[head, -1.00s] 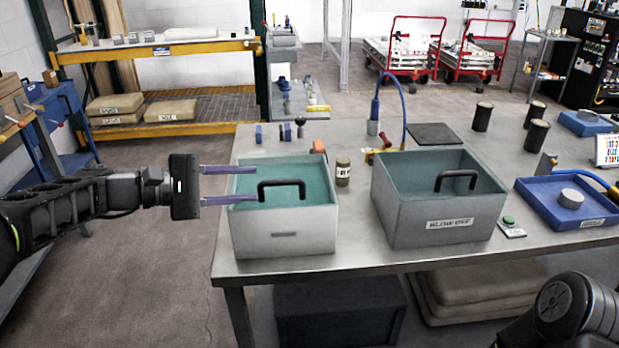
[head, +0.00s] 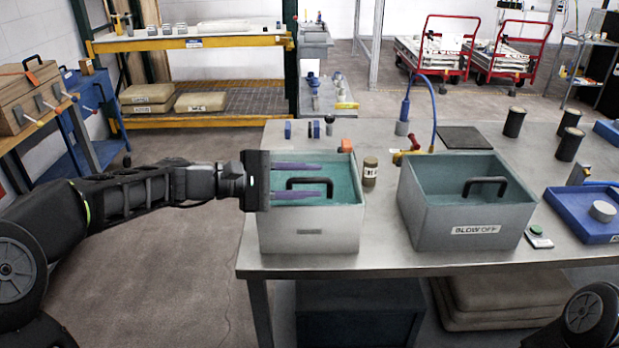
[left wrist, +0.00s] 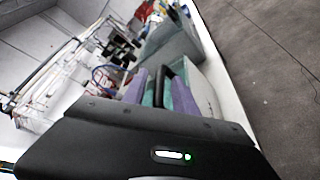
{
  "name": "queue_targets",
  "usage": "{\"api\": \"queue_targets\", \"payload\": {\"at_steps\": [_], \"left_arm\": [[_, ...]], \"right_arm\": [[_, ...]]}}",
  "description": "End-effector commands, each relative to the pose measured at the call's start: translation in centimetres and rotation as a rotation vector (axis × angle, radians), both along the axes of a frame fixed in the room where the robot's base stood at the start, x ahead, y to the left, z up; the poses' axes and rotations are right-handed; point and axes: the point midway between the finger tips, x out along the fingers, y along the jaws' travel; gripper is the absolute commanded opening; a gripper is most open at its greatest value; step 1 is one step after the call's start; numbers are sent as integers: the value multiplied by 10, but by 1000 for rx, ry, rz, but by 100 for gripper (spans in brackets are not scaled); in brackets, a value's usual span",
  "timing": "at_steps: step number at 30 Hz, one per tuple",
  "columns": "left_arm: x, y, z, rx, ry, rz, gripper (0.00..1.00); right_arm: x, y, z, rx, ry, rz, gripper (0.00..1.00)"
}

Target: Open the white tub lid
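The white tub (head: 308,241) stands at the near left corner of the metal table, with a teal surface (head: 345,192) inside its rim and a black bar handle (head: 309,181) over it. My left gripper (head: 324,178) comes in from the left, its two purple fingers apart and reaching over the tub at the handle. In the left wrist view the black handle (left wrist: 164,82) shows between the fingers, with a gap to them. Contact cannot be told. My right gripper is out of view.
A grey tub (head: 466,240) marked BLOW OFF, with its own black handle, stands close to the right. A small jar (head: 370,171) is between them at the back. A blue tray (head: 590,217) lies further right.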

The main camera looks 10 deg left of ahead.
Motion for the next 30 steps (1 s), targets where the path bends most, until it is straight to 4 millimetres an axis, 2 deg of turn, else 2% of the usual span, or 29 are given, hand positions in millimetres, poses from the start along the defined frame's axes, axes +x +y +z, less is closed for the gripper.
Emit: {"api": "queue_targets", "payload": {"at_steps": [10,23,30], "left_arm": [[3,-6,-1,0,0,0,34],[3,-5,-1,0,-1,0,0],[3,-5,-1,0,-1,1,0]], "right_arm": [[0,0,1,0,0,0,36],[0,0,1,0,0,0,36],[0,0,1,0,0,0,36]]}}
